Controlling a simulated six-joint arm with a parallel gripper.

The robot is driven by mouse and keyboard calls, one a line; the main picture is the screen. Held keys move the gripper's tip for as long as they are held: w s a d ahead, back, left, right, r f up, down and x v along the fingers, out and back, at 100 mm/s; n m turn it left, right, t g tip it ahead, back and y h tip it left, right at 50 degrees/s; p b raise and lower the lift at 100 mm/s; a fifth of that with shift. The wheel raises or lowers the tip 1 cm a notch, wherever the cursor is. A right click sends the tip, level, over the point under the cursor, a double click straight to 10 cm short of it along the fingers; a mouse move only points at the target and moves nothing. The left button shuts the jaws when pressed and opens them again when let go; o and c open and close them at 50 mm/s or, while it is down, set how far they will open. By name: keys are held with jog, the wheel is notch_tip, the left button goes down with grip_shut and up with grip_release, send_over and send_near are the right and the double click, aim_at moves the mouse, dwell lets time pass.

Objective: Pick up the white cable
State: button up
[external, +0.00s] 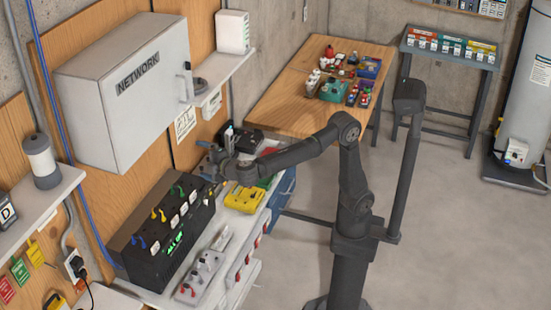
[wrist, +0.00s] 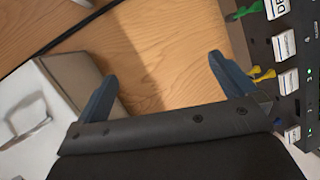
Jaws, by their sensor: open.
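I cannot make out a white cable in either view; it may be hidden or too small to tell. A black rack unit (external: 160,248) with blue, yellow and green plugs and white labels stands on the bench. My gripper (external: 211,160) is near the rack unit's far end, close to the wood wall panel. In the wrist view my gripper (wrist: 161,68) is open, with two blue fingers wide apart and bare wood between them. The rack unit's port face (wrist: 300,50) is at the right there, with a green cable (wrist: 247,11) and a yellow cable (wrist: 262,74) beside the right finger.
A grey NETWORK cabinet (external: 120,125) hangs on the wall above the rack unit. A power strip (external: 200,277) and a yellow case (external: 244,198) lie on the white bench. A white shelf (external: 222,75) is above my gripper. Open floor (external: 440,240) lies to the right.

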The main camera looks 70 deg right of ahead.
jog(key=c, duration=0.5)
jog(key=n+g+y, duration=0.5)
jog(key=g+y, duration=0.1)
jog(key=g, duration=0.9)
send_near(202, 259)
jog(key=f, duration=0.7)
jog(key=shift+w, duration=0.3)
jog(key=shift+s+a+f, duration=0.1)
jog(key=shift+a+f, duration=0.1)
jog(key=shift+f, duration=0.65)
jog(key=shift+s+a+f, duration=0.1)
jog(key=shift+a+f, duration=0.15)
jog(key=shift+f, duration=0.6)
jog(key=shift+s+a+f, duration=0.1)
jog(key=shift+a+f, duration=0.1)
jog(key=shift+f, duration=0.6)
